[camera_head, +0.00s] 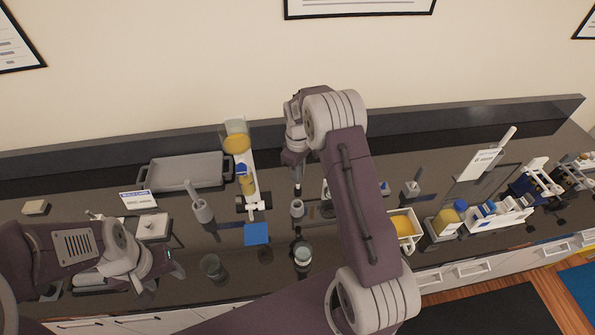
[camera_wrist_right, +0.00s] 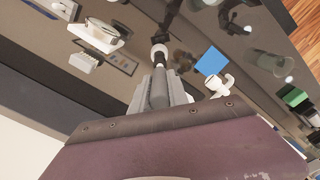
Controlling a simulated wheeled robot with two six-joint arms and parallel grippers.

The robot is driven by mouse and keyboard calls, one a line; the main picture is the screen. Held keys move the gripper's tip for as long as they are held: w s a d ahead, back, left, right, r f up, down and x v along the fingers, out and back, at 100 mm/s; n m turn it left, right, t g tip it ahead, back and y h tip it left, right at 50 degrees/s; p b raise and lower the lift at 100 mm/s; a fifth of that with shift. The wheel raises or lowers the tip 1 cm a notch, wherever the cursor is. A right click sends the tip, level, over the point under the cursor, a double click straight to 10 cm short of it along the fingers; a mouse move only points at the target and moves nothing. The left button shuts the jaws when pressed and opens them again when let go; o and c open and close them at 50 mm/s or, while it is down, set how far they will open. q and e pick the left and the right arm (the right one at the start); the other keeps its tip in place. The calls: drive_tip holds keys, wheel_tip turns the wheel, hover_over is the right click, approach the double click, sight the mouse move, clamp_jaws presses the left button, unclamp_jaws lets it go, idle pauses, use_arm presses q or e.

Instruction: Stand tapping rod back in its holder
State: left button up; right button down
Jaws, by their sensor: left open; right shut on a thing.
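My right gripper (camera_head: 294,160) is shut on the tapping rod (camera_head: 298,188), which points down, dark and thin, in the head view. In the right wrist view the grey rod (camera_wrist_right: 159,88) runs out between the fingers of my right gripper (camera_wrist_right: 160,98). My left gripper (camera_head: 172,264) is open and empty, low over the counter at the left.
A grey cup with a pale rod (camera_head: 202,210) and a grey tray (camera_head: 187,172) are to the left. A glass beaker (camera_head: 212,268), a jar (camera_head: 302,254) and a blue pad (camera_head: 256,234) lie nearer the front. A yellow-filled container (camera_head: 403,227) and bottle racks (camera_head: 497,215) are right.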

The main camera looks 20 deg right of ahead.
drive_tip(key=f+b, duration=0.1)
drive_tip(key=f, duration=0.1)
drive_tip(key=w+f+b, duration=0.1)
drive_tip(key=f+b, duration=0.1)
drive_tip(key=shift+f, duration=0.4)
drive_tip(key=shift+s+f+b, duration=0.25)
drive_tip(key=shift+f+b, duration=0.15)
drive_tip(key=shift+f, duration=0.15)
drive_tip(key=shift+w+f, duration=0.2)
drive_tip(key=shift+w, duration=0.15)
use_arm(q)
drive_tip(key=f, duration=0.2)
drive_tip(key=w+f, duration=0.1)
drive_tip(key=f, duration=0.1)
drive_tip(key=shift+w+f, duration=0.1)
drive_tip(key=shift+w, duration=0.05)
drive_tip(key=shift+s, duration=0.25)
use_arm(e)
drive_tip(key=shift+s+r, duration=0.15)
drive_tip(key=shift+s, duration=0.05)
use_arm(q)
drive_tip(key=shift+w, duration=0.15)
use_arm(e)
drive_tip(key=shift+w, duration=0.2)
drive_tip(key=shift+s, duration=0.2)
